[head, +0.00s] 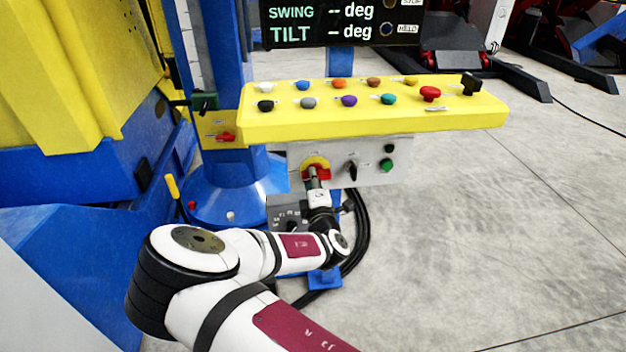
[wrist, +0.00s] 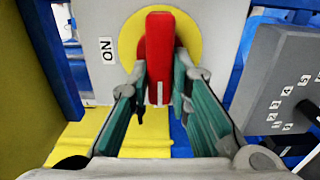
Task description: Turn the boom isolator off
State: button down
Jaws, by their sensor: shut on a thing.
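The isolator is a red handle (wrist: 160,38) on a round yellow plate (wrist: 128,45), set in a grey panel. In the wrist view the handle stands upright, and an ON label (wrist: 107,50) lies sideways to its left. My gripper (wrist: 160,82) is shut on the handle, with one green-padded finger on each side of its lower part. In the head view the yellow plate (head: 315,160) shows on the panel under the yellow console, and my gripper (head: 314,179) covers part of the handle. No label naming the isolator is readable.
A black selector (head: 351,170) and a green button (head: 386,165) sit just right. The yellow console (head: 470,108) with coloured knobs overhangs the panel. A grey dial box (head: 286,210) is close below my gripper. Black cables (head: 361,235) hang beside it. Open floor (head: 520,220) lies right.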

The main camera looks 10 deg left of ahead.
dwell(0.3)
jog(key=c, duration=1.5)
grip_release()
jog(key=shift+s, duration=0.1)
jog(key=v, duration=1.1)
jog(key=shift+s+d, duration=0.15)
jog(key=shift+s, duration=0.2)
